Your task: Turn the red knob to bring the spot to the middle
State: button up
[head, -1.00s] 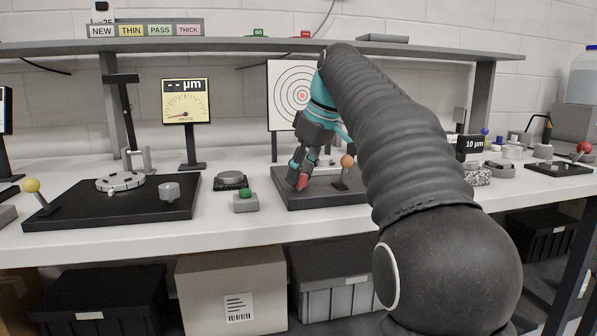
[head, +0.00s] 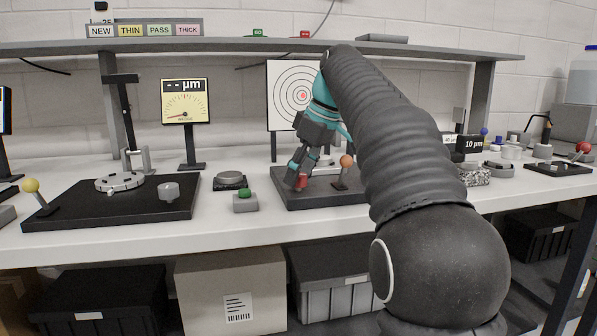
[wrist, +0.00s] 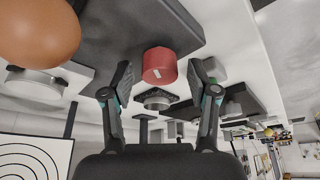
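The red knob (head: 301,182) stands on the dark base plate under my gripper (head: 297,172). In the wrist view the red knob (wrist: 159,66) has a pale mark on its side and lies between the two fingertips of my gripper (wrist: 160,78). The gripper is open, with a gap visible on each side of the knob. The white target card (head: 280,75) with rings stands behind; a small red spot (head: 303,96) shows near the innermost ring. I cannot tell whether it is exactly in the middle. My arm hides the card's right part.
An orange ball-topped lever (head: 347,162) stands on the same plate (head: 330,199), close right of the gripper. A green button box (head: 245,202) is to the left, beside a black fixture plate (head: 110,208). The bench front between them is clear.

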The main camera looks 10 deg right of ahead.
jog(key=v, duration=0.7)
jog(key=shift+r, duration=0.2)
jog(key=shift+s+d, duration=0.1)
dwell(0.5)
jog(key=s+a+f+m+t+h, duration=0.2)
jog(key=s+f+m, duration=0.7)
jog(key=s+f, duration=1.9)
notch_tip(320, 180, down, 4)
jog(key=shift+s+a+r+t+h, duration=0.15)
jog(key=shift+a+t+h, duration=0.2)
jog(key=shift+h, duration=0.25)
